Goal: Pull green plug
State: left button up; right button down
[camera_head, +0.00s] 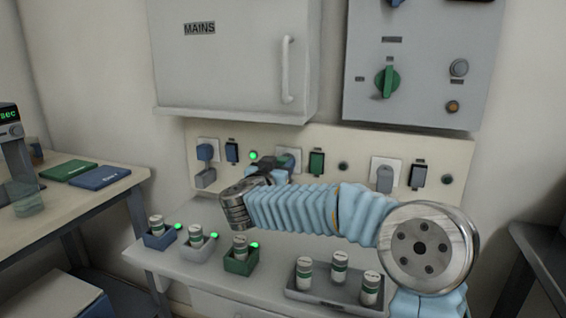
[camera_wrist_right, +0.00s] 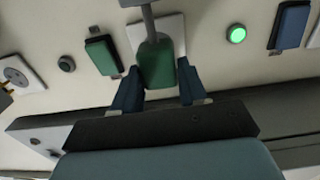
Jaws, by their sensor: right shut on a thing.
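The green plug (camera_wrist_right: 157,68) shows in the right wrist view in front of a white socket plate (camera_wrist_right: 174,30), with a grey cord or stem running from it. My right gripper (camera_wrist_right: 159,80) has one blue fingertip on each side of the plug and is shut on it. I cannot tell whether the plug is fully seated in the socket. In the head view my right gripper (camera_head: 283,166) is at the socket panel (camera_head: 330,140) and hides most of the plug. My left gripper is not in view.
The panel also carries a blue plug (camera_head: 205,152), a green switch (camera_head: 317,162), a grey plug (camera_head: 385,178) and a lit green lamp (camera_head: 253,155). Below, a shelf holds small holders with vials (camera_head: 240,247) and a grey tray (camera_head: 330,297). The MAINS cabinet (camera_head: 235,60) overhangs above.

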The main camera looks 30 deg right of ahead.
jog(key=shift+s+a+f, duration=0.15)
jog(key=shift+s+a, duration=0.25)
jog(key=shift+a, duration=0.15)
jog(key=c, duration=0.7)
grip_release()
jog(key=shift+s, duration=0.1)
jog(key=shift+a, duration=0.1)
jog(key=b+v, duration=0.1)
jog(key=v, duration=1.2)
jog(key=shift+s+a, duration=0.2)
jog(key=shift+s, duration=0.1)
